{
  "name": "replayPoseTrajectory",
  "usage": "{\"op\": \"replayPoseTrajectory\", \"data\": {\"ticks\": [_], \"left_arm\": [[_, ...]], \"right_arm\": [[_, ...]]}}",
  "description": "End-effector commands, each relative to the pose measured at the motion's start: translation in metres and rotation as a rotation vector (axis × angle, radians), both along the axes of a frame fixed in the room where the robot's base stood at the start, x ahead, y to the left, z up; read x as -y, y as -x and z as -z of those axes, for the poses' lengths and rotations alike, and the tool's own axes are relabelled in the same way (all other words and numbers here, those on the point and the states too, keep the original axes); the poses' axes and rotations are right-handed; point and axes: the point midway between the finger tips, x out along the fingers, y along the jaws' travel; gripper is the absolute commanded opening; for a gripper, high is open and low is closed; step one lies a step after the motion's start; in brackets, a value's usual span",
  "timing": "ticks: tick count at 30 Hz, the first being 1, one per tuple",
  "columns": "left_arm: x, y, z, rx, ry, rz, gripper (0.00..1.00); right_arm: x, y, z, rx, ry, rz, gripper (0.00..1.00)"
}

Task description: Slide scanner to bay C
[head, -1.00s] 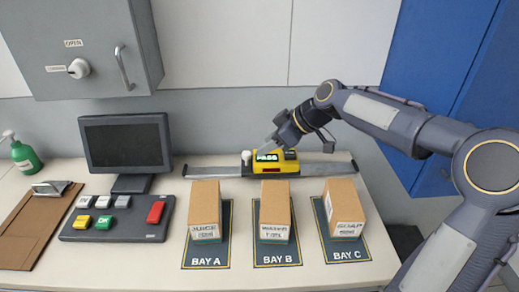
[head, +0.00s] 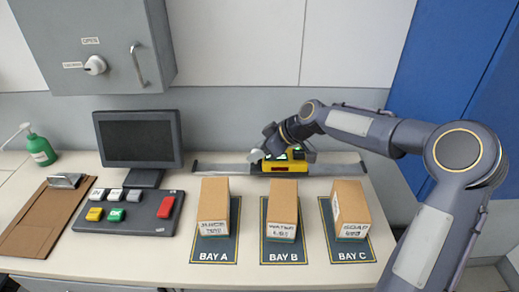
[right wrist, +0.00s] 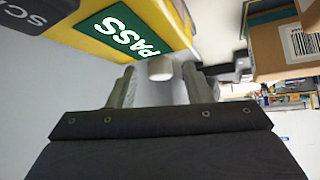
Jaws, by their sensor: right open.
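The yellow scanner (head: 287,167) sits on the grey rail (head: 225,169) at the back of the counter, behind the bay B box. Its green PASS display (right wrist: 128,32) shows in the right wrist view; in the head view the gripper hides most of it. A pale round knob (right wrist: 160,68) stands beside the scanner body. My right gripper (right wrist: 158,80) is open, its fingers on either side of the knob, with visible gaps. The bay C mat (head: 325,213) is at the right, in front of the rail's right part. My left gripper is not in view.
Boxes stand on the bay A (head: 214,200), bay B (head: 282,205) and bay C (head: 351,205) mats, in front of the rail. A monitor (head: 139,138) and button panel (head: 130,220) are at the left. The rail right of the scanner looks clear.

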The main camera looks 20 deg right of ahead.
Motion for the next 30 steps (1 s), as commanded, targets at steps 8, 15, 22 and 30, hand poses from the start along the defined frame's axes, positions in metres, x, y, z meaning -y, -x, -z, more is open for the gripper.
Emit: {"op": "replayPoseTrajectory", "data": {"ticks": [8, 15, 22, 30], "left_arm": [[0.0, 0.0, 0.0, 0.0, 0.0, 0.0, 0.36], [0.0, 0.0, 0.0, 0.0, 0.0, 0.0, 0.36], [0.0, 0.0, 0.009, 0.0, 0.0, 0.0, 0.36], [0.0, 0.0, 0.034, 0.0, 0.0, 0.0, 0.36]], "right_arm": [[0.0, 0.0, 0.0, 0.0, 0.0, 0.0, 0.11], [0.0, 0.0, 0.0, 0.0, 0.0, 0.0, 0.0], [0.015, 0.003, 0.002, 0.002, 0.001, 0.004, 0.0], [0.074, 0.02, 0.004, 0.002, 0.002, 0.008, 0.0]]}}
